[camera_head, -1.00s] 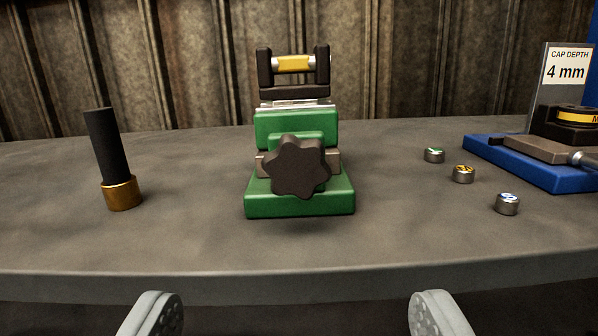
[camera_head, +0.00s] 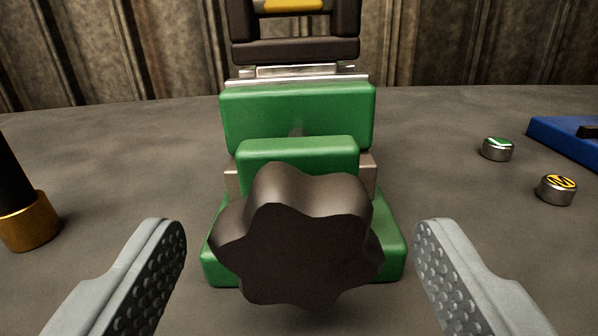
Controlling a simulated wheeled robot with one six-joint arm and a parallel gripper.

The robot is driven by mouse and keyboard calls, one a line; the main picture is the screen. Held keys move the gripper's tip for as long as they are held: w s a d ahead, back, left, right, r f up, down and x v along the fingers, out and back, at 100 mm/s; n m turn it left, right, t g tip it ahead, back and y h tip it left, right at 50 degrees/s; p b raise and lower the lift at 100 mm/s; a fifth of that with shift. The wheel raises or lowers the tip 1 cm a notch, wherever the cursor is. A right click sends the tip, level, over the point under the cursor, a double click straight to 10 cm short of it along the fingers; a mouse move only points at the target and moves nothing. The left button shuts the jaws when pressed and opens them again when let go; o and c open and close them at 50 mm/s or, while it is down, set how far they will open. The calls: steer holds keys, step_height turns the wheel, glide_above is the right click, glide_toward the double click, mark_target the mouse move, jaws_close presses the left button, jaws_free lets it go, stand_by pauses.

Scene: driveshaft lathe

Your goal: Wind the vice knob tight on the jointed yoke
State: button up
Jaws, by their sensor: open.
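The green vice (camera_head: 297,112) stands on the grey bench in the middle of the view. Its dark star-shaped knob (camera_head: 298,240) faces me at the front. The black yoke (camera_head: 296,48) sits upright at the top of the vice, with part of a yellow-banded pin (camera_head: 292,5) between its arms; its top is cut off by the frame. My gripper (camera_head: 300,250) is open, its two grey fingers apart on the left and right of the knob. Neither finger appears to touch the knob.
A black-handled tool with a brass end (camera_head: 28,222) stands at the left edge. A green-marked cap (camera_head: 497,149) and a yellow-marked cap (camera_head: 556,190) lie on the bench (camera_head: 470,120) at right. A blue base (camera_head: 568,143) is partly visible at the right edge.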

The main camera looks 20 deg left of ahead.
steer(key=shift+x, duration=1.05)
steer(key=shift+c, duration=0.4)
steer(key=c, duration=0.9)
steer(key=shift+m, duration=0.3)
steer(key=m, duration=0.4)
steer(key=shift+d+m, duration=0.1)
steer(key=shift+m, duration=0.2)
steer(key=m, duration=0.5)
steer(key=shift+f+m, duration=0.1)
steer(key=shift+m, duration=0.2)
